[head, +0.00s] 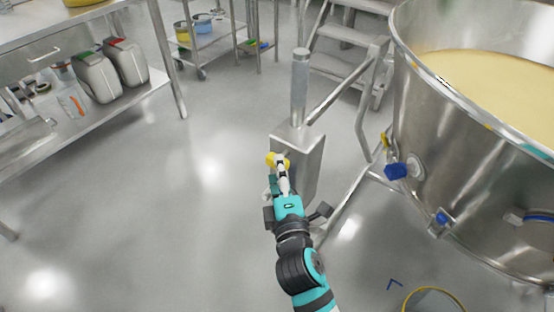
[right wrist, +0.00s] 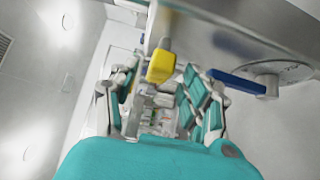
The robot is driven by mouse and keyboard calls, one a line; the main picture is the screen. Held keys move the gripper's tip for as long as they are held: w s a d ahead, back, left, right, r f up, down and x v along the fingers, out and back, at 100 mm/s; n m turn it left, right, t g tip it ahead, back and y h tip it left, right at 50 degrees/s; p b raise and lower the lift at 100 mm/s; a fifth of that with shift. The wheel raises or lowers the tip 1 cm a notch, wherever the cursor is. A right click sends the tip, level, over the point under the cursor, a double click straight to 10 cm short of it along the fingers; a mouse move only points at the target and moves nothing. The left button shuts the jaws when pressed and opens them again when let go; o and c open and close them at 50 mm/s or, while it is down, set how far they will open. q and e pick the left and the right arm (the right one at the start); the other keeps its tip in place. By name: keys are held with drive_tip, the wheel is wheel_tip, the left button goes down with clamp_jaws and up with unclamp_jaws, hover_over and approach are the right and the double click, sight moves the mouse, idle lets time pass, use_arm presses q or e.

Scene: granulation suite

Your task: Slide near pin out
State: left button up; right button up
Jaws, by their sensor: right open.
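A yellow pin head (head: 275,159) sticks out at the side of a steel box-shaped bracket (head: 303,150) with an upright post. In the right wrist view the yellow head (right wrist: 160,66) sits on a short pale stem below a steel edge. My right gripper (head: 281,180) is at the pin, partly covering it in the head view. In the right wrist view its teal and grey fingers (right wrist: 160,92) are spread, one on each side of the yellow head. Whether either finger touches it I cannot tell. My left gripper is out of view.
A large steel vessel (head: 440,170) with pale yellow contents stands at right, with blue knobs (head: 397,171) on its wall. Steel steps (head: 347,37) stand behind the bracket. A table with a lower shelf holding canisters (head: 97,78) is at left. The floor (head: 150,215) between is clear.

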drive_tip(key=shift+w+a, duration=0.15)
drive_tip(key=shift+w, duration=0.7)
drive_tip(key=shift+w+a, duration=0.1)
drive_tip(key=shift+w, duration=0.75)
clamp_jaws()
